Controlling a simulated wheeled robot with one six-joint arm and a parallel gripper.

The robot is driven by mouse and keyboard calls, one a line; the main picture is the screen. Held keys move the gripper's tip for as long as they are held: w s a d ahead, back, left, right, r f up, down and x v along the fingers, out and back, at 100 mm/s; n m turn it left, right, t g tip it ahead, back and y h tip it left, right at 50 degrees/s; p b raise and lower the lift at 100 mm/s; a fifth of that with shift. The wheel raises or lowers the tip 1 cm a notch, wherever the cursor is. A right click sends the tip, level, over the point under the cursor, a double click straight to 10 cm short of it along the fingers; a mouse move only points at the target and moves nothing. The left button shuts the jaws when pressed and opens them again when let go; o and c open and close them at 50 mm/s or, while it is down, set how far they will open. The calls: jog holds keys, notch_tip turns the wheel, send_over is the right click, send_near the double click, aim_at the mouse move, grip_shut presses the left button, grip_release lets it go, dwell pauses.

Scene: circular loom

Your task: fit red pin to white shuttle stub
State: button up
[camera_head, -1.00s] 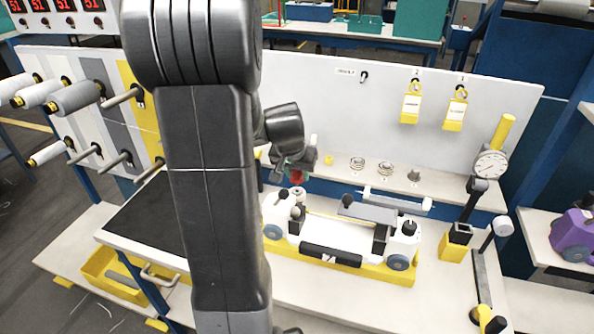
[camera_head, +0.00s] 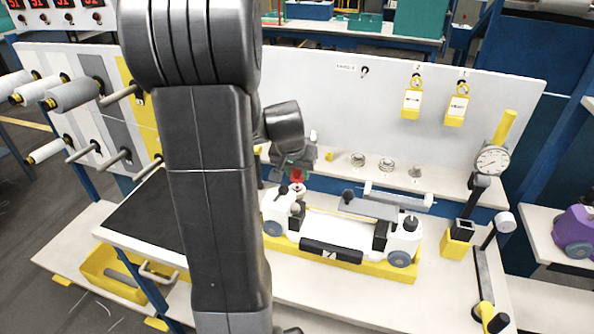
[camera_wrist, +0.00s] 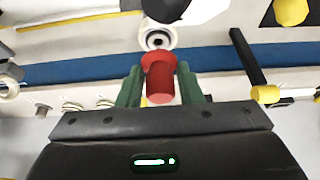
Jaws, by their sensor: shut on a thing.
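My gripper (camera_head: 297,168) is shut on the red pin (camera_head: 297,176) above the left end of the white shuttle (camera_head: 335,231). In the wrist view, the red pin (camera_wrist: 160,78) sits between the green fingers (camera_wrist: 160,88), its wider collar towards the shuttle. The white stub (camera_wrist: 157,37), a round end with a dark hole, shows just beyond the pin, nearly in line with it. In the head view the pin's lower end is close above the stub (camera_head: 298,188); I cannot tell whether they touch.
The shuttle rests in a yellow cradle (camera_head: 375,270) on the white bench. Several small rings (camera_head: 386,164) and a yellow piece (camera_head: 328,156) lie on the shelf behind. A dial gauge (camera_head: 492,160) stands at the right. The bench front is clear.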

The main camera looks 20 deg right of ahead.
jog(key=shift+f+b, duration=0.5)
jog(key=shift+f, duration=0.1)
dwell(0.3)
jog(key=shift+f+b, duration=0.8)
jog(key=shift+f, duration=0.05)
jog(key=o, duration=1.2)
jog(key=shift+r, duration=0.15)
jog(key=shift+c, duration=0.2)
jog(key=v, duration=1.3)
jog(key=shift+s+r, duration=0.15)
jog(key=shift+r, duration=0.2)
